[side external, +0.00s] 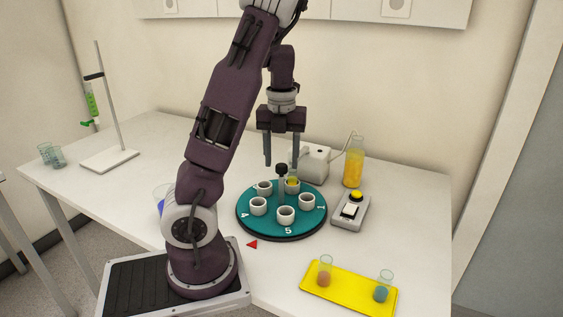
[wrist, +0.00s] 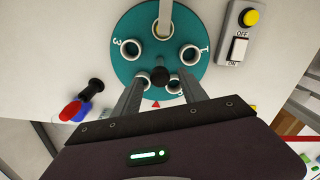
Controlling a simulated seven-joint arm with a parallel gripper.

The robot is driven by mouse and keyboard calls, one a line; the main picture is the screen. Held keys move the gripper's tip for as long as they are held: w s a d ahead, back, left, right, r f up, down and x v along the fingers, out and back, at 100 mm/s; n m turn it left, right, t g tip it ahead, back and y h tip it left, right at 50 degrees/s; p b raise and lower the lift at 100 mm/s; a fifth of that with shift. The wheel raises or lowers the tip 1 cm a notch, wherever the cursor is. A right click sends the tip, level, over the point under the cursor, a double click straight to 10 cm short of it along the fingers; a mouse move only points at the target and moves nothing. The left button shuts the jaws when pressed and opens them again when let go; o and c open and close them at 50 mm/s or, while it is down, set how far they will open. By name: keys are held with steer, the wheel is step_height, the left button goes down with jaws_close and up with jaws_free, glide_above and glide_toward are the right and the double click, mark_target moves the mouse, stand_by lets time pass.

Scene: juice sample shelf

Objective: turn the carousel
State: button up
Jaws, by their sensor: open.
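The carousel (side external: 281,228) is a teal round disc with white numbers and a ring of several white cups. One cup at the back (side external: 292,183) looks yellow inside. A post with a black knob (side external: 281,168) stands at its centre; the knob also shows in the wrist view (wrist: 159,76). My gripper (side external: 281,165) is open and points down over the carousel, with its fingers on either side of the knob. In the wrist view my gripper (wrist: 160,88) has the knob near its fingertips; I cannot tell whether they touch it. A red triangle (side external: 252,244) marks the table beside the disc.
A white dispenser (side external: 311,164) and a yellow juice bottle (side external: 353,166) stand behind the carousel. A switch box (side external: 349,212) is at its right. A yellow tray (side external: 335,295) with two vials lies in front. A stand (side external: 110,158) is at the left.

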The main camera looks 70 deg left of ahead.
steer(key=shift+f, duration=0.75)
jaws_close()
stand_by(0.9)
